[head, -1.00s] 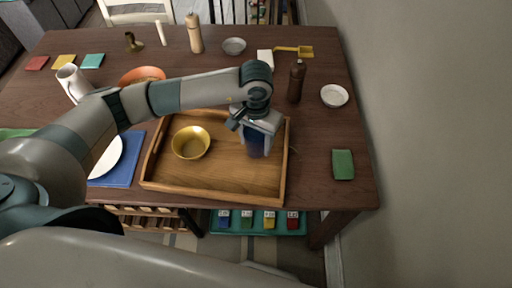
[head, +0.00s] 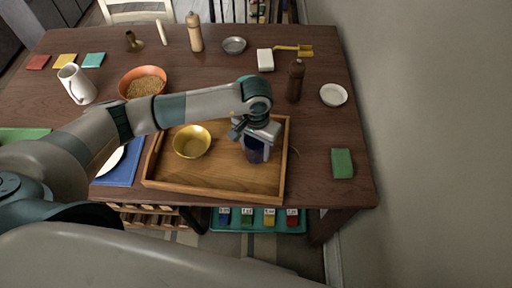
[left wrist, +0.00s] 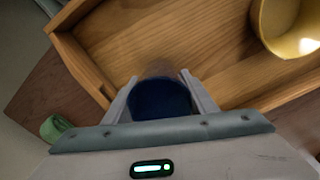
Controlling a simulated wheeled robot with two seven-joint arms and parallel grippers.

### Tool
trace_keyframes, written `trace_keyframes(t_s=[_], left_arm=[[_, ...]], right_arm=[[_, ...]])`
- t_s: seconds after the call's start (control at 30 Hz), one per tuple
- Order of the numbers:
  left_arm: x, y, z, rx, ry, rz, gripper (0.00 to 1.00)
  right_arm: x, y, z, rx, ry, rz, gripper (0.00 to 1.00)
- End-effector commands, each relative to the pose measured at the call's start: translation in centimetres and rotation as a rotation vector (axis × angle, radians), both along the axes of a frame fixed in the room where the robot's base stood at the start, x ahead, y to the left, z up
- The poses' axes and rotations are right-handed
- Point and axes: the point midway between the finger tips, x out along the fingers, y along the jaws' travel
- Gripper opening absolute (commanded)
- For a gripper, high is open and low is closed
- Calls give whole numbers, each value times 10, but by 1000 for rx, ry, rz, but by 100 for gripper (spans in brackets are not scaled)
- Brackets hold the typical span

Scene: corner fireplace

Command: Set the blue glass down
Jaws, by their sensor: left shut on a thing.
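The blue glass (head: 255,153) is held at the right part of the wooden tray (head: 215,187), in the head view. My left gripper (head: 256,146) is shut on it from above. In the left wrist view the dark blue glass (left wrist: 161,100) sits between the two fingers of my left gripper (left wrist: 162,92), over the tray floor (left wrist: 205,45). The glass looks upright and very low over the tray. I cannot tell whether its base touches the tray. My right gripper is not in view.
A yellow bowl (head: 192,142) stands in the tray's left part. A green sponge (head: 342,163) lies to the right. An orange bowl (head: 143,83) and a white pitcher (head: 76,85) stand at the back left. Tray floor in front of the glass is bare.

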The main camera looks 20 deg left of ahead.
Motion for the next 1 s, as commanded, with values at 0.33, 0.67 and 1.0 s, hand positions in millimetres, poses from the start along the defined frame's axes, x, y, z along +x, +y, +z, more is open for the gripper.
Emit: trace_keyframes(t_s=[0.33,0.67,1.0], left_arm=[[0,0,0,0,0,0,70],[1,0,8,-1,-3,-1,70],[2,0,60,0,-5,0,70]], right_arm=[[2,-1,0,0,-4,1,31],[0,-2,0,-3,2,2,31],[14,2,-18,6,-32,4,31]])
